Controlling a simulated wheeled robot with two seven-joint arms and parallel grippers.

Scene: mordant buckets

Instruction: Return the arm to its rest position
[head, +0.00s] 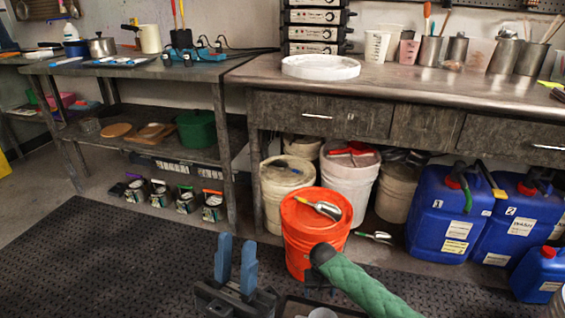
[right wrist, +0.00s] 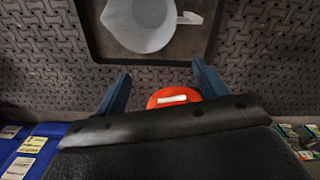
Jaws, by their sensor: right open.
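My left gripper (head: 236,264) shows at the bottom of the head view, its two blue fingers pointing up with an empty gap between them. It is over the dark floor mat, to the left of the orange bucket. My right gripper (right wrist: 162,88) shows in the right wrist view, its blue fingers wide apart with nothing held. Beyond its fingers, a white jug (right wrist: 140,22) stands in a dark tray (right wrist: 88,30).
An orange bucket (head: 310,232) with a metal scoop (head: 322,208) on its lid stands before the workbench (head: 400,85). White buckets (head: 350,180) and blue jerrycans (head: 445,215) stand behind and right. A low shelf (head: 150,75) is at left. The black mat (head: 110,255) at left is clear.

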